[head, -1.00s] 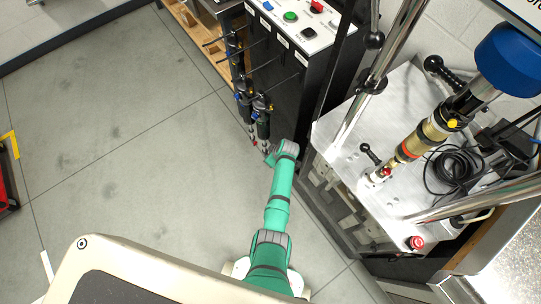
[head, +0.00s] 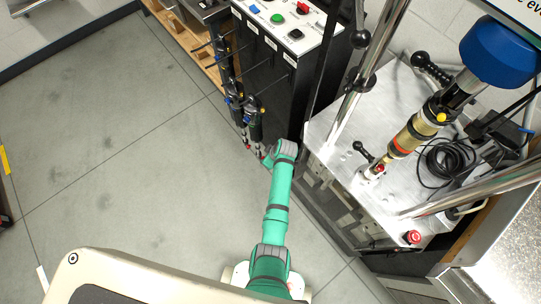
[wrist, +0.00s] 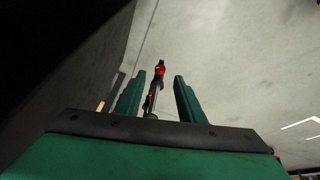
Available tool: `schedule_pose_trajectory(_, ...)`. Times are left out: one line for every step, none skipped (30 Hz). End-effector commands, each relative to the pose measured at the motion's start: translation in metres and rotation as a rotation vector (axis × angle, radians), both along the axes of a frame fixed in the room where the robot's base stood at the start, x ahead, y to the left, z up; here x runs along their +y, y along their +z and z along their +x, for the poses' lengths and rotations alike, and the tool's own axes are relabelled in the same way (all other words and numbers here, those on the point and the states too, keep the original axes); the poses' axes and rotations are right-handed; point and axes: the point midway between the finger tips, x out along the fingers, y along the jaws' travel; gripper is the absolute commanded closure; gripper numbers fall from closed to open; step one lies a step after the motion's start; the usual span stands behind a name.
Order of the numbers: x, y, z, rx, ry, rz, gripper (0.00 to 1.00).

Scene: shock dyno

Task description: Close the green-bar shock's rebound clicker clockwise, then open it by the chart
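Two dark shocks hang from the rack's side in the head view, one behind (head: 234,97) and one in front (head: 254,117), with red parts at their lower ends. I cannot make out a green bar on either. My gripper is at the end of the green arm, mostly hidden behind my wrist in the head view, just right of the front shock's lower end. In the wrist view my gripper (wrist: 160,76) is open, its two green fingers apart. A dark shaft with a red end (wrist: 160,70) shows between the fingers; whether it is beyond or between them is unclear.
The black rack (head: 262,75) bears a control panel (head: 283,16) with buttons, and thin rods stick out from its front. The dyno's metal plate (head: 335,150) stands right, with a gold shock (head: 412,135) mounted on it. The floor (head: 130,160) at left is clear.

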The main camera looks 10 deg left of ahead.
Motion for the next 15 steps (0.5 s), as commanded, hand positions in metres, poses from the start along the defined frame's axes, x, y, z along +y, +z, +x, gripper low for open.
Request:
schedule_pose_trajectory(-0.003,0.008,-0.002,-0.002,-0.001,-0.001,0.64)
schedule_pose_trajectory(-0.005,0.013,-0.003,-0.002,-0.002,0.000,0.64)
schedule_pose_trajectory(-0.007,0.019,-0.004,-0.001,-0.001,0.000,0.64)
schedule_pose_trajectory(-0.008,0.023,-0.005,-0.002,-0.002,0.000,0.64)
schedule_pose_trajectory(-0.010,0.026,-0.007,0.000,-0.001,0.000,0.64)
schedule_pose_trajectory(-0.011,0.032,-0.008,-0.001,-0.001,0.000,0.64)
schedule_pose_trajectory(-0.013,0.035,-0.009,0.000,-0.001,0.000,0.64)
schedule_pose_trajectory(-0.014,0.038,-0.009,0.000,-0.001,0.000,0.64)
schedule_pose_trajectory(-0.015,0.042,-0.010,0.000,-0.001,0.000,0.64)
schedule_pose_trajectory(-0.016,0.044,-0.010,0.001,-0.002,0.000,0.64)
schedule_pose_trajectory(-0.016,0.046,-0.011,0.000,-0.001,0.000,0.64)
schedule_pose_trajectory(-0.017,0.048,-0.012,0.001,-0.001,0.001,0.64)
schedule_pose_trajectory(-0.018,0.049,-0.012,0.002,-0.001,0.001,0.64)
schedule_pose_trajectory(-0.018,0.050,-0.012,0.002,-0.001,0.001,0.64)
schedule_pose_trajectory(-0.018,0.050,-0.013,0.002,-0.002,0.000,0.64)
